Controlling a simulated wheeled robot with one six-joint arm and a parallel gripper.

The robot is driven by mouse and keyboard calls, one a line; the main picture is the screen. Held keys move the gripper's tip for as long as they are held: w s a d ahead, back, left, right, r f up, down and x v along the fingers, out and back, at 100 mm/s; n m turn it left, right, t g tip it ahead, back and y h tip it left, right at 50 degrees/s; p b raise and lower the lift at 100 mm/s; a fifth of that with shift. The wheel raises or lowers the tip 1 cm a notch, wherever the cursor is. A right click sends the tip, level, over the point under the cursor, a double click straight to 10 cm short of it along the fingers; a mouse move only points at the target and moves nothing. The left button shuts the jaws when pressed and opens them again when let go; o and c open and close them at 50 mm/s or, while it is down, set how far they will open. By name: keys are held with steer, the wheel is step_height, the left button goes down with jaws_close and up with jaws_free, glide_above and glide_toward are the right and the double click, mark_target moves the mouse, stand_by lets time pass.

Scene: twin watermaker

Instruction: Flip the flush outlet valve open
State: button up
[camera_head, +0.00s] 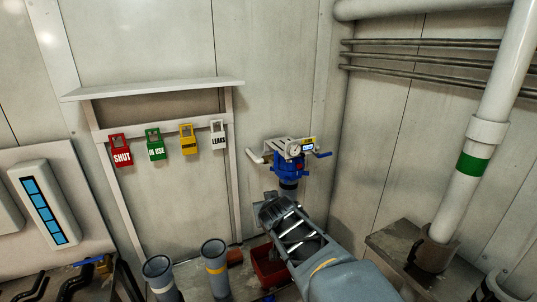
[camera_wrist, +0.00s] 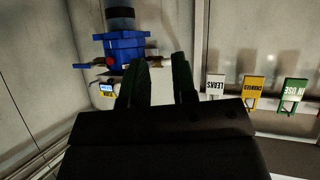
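A blue valve body (camera_head: 288,164) with a round gauge (camera_head: 293,148) is mounted at the far wall; it also shows upside down in the wrist view (camera_wrist: 124,46). A small blue lever (camera_head: 323,155) sticks out to its right, roughly level; it appears at the left in the wrist view (camera_wrist: 82,66). No label reads as flush outlet, so I cannot tell for sure which part is that valve. My gripper (camera_wrist: 160,75) is open and empty, its two fingers apart. In the head view my gripper (camera_head: 270,207) is just below and in front of the blue body, apart from the lever.
Grey upright tubes (camera_head: 216,268) and a red bin (camera_head: 268,264) stand below. A white pipe (camera_head: 475,160) with a green band rises at the right. The wall between is clear.

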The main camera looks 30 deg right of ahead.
mark_target(277, 154)
steer(key=w+d+r+n+t+y, duration=0.1)
steer(key=d+r+n+t+y, duration=0.1)
steer(key=d+r+t, duration=0.65)
steer(key=shift+g, duration=0.55)
steer(key=w+d, duration=0.1)
steer(key=w, duration=0.3)
steer(key=w+d, duration=0.1)
steer(key=w, duration=0.4)
steer(key=w+d+f, duration=0.1)
steer(key=w, duration=0.3)
steer(key=shift+w+d, duration=0.1)
steer(key=shift+w, duration=0.1)
jaws_close()
